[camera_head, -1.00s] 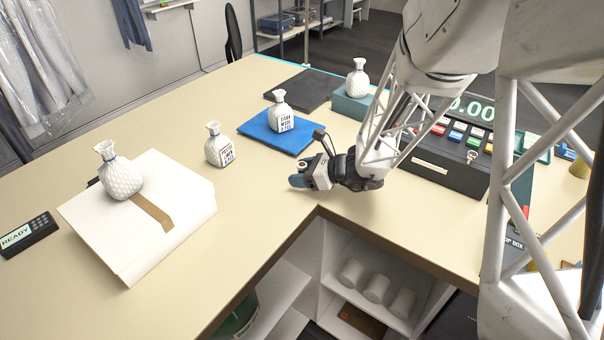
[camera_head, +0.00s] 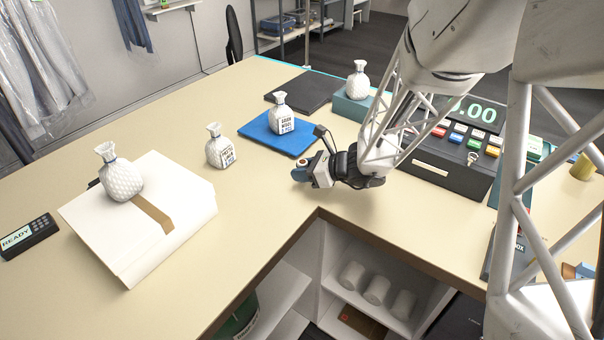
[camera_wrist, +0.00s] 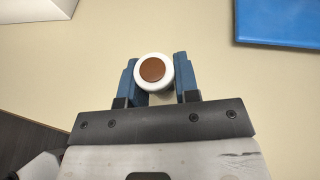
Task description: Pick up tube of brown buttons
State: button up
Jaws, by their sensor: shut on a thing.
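The tube of brown buttons (camera_wrist: 153,70) shows end-on in the wrist view as a white round rim around a brown disc. It sits between the two blue fingers of my gripper (camera_wrist: 155,82), which are shut on it. In the head view my gripper (camera_head: 300,172) is low over the counter near its inner corner. The tube's top (camera_head: 303,162) shows there as a small pale and brown spot, mostly hidden by the fingers. I cannot tell whether the tube touches the counter.
A white vase-shaped bottle (camera_head: 220,148) stands left of my gripper. A blue mat (camera_head: 262,133) with another bottle (camera_head: 281,115) lies behind it. A white folder (camera_head: 185,225) bears a third bottle (camera_head: 121,178). The cash register (camera_head: 450,160) is right. Bare counter (camera_head: 250,195) lies between.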

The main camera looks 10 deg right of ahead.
notch_tip(320, 180, up, 2)
jog(key=shift+r, duration=0.2)
jog(key=s+d+r, duration=0.1)
jog(key=s, duration=1.5)
jog(key=shift+d, duration=0.4)
jog(key=shift+r, duration=0.1)
